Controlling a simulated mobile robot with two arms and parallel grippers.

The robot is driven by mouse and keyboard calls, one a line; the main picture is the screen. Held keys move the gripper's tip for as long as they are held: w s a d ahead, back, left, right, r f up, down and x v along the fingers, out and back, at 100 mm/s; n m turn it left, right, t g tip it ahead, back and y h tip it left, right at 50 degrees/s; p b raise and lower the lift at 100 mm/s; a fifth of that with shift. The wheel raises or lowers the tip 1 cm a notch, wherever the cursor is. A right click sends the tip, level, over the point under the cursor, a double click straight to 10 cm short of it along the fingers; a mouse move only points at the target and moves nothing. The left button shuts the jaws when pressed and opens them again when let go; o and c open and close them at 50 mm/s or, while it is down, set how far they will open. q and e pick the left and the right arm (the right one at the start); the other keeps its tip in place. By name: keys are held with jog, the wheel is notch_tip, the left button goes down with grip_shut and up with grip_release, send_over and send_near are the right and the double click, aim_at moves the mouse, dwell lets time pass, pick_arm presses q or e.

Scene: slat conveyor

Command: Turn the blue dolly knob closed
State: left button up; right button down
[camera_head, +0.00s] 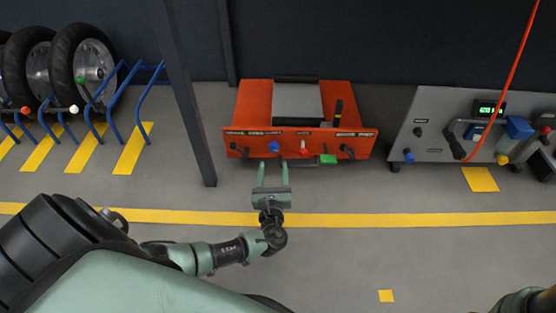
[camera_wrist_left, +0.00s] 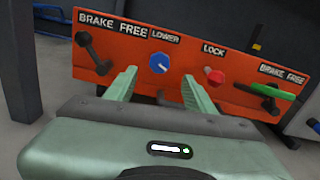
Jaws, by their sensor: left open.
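The orange dolly (camera_head: 253,101) stands at the centre of the head view, its labelled front panel facing me. The blue knob (camera_head: 273,146) is on that panel, left of the red knob (camera_head: 304,147). In the left wrist view the blue knob (camera_wrist_left: 159,63) sits under the label LOWER, with a white pointer mark on its face. My left gripper (camera_head: 273,163) is open and empty, its fingers pointing at the panel just below the blue knob. In the left wrist view the knob shows between the fingertips (camera_wrist_left: 158,74), apart from both. My right gripper does not show.
Black brake handles (camera_wrist_left: 94,53) and a green handle (camera_head: 328,159) are on the panel. A dark post (camera_head: 184,90) stands left of the dolly. A grey machine (camera_head: 432,135) with a red cable stands right. Wheels in blue racks are far left. The floor before the dolly is clear.

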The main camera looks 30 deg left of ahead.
aim_at(274, 149)
pick_arm(q)
jog(key=b+x, duration=0.3)
jog(key=x, duration=0.3)
jog(key=shift+a+f, duration=0.1)
jog(key=shift+a, duration=0.05)
jog(key=shift+w+a+b, duration=0.25)
jog(key=shift+w+b, duration=0.1)
jog(key=shift+w, duration=0.15)
jog(key=shift+c, duration=0.3)
grip_shut()
